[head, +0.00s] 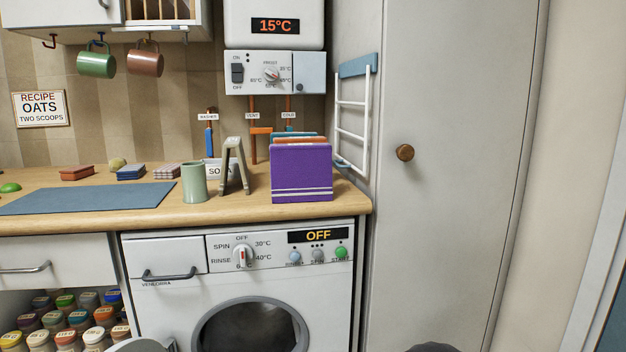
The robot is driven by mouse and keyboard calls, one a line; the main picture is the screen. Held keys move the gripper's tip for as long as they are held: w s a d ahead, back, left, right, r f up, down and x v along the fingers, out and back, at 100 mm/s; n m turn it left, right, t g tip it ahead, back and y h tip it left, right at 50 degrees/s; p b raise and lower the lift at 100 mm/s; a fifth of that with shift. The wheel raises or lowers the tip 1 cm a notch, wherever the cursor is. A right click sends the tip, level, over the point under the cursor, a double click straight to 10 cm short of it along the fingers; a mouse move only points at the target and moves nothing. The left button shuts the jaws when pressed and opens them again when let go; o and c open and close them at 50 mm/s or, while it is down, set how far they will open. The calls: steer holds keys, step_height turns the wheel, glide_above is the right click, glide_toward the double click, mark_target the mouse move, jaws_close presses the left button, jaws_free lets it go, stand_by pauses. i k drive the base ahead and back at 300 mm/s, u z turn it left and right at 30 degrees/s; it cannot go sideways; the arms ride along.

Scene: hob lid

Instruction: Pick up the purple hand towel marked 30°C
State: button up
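A purple hand towel (301,172) with pale stripes near its lower edge stands upright at the right end of the wooden worktop. Orange (305,139) and blue (294,134) edges show just behind it, mostly hidden by it. I cannot make out a 30°C mark on the purple towel. My gripper is not in view.
A grey-green cup (194,182) and a grey A-shaped object (235,166) stand left of the towel. A white rail rack (352,115) and tall cupboard (440,180) are to its right. The washing machine (170,310) is below. A blue mat (90,198) lies at left.

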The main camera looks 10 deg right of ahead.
mark_target(300, 172)
steer(key=k, duration=0.7)
steer(key=u, duration=0.9)
steer(key=i, duration=1.55)
steer(key=z, duration=0.5)
